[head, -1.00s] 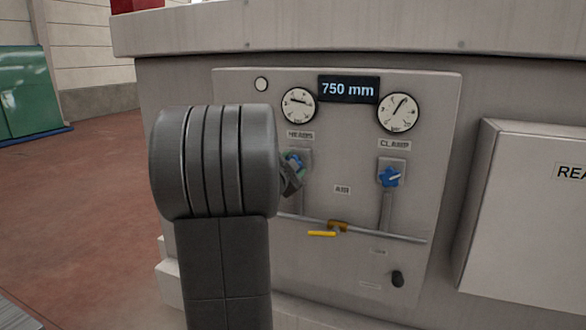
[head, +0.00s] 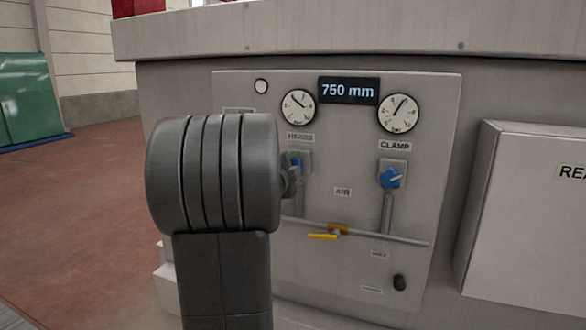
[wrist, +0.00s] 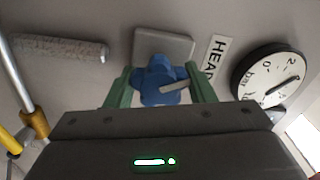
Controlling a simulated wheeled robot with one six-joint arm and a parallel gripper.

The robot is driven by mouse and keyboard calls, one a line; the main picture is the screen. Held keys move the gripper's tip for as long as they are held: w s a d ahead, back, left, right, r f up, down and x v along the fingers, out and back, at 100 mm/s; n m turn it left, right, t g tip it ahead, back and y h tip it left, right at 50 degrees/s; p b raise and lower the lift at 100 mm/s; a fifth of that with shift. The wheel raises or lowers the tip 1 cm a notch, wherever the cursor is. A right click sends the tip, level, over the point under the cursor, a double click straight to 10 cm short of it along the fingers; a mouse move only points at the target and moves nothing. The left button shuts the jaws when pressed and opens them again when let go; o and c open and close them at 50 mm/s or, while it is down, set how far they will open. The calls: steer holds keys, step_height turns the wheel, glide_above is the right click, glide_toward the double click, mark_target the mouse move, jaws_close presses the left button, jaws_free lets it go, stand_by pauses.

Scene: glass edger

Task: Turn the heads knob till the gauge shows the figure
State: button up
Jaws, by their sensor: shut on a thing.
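The blue heads knob (wrist: 152,92) sits on a grey square plate, between the green fingers of my gripper (wrist: 160,76), which is shut on it in the wrist view. A pale pointer mark shows on the knob. In the head view the knob (head: 296,160) is mostly hidden behind my arm. The heads gauge (head: 298,106) is above it, its needle pointing up and left. The gauge (wrist: 270,82) also shows at the right of the wrist view, partly cut by my gripper body, its figures only partly legible.
The clamp knob (head: 390,177), also blue, and the clamp gauge (head: 398,113) are to the right. A display (head: 348,90) reads 750 mm. Below run a pipe with a yellow lever (head: 323,237) and a black knob (head: 399,282). A box (head: 530,220) juts out at right.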

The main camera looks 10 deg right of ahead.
steer(key=o, duration=1)
steer(key=b+v, duration=0.1)
steer(key=v, duration=1.3)
steer(key=shift+w+d, duration=0.1)
steer(key=shift+w, duration=0.05)
steer(key=p+x, duration=0.1)
steer(key=x, duration=1.2)
steer(key=shift+w+d, duration=0.2)
steer(key=shift+w, duration=0.1)
steer(key=shift+s+a, duration=0.1)
steer(key=shift+s, duration=0.05)
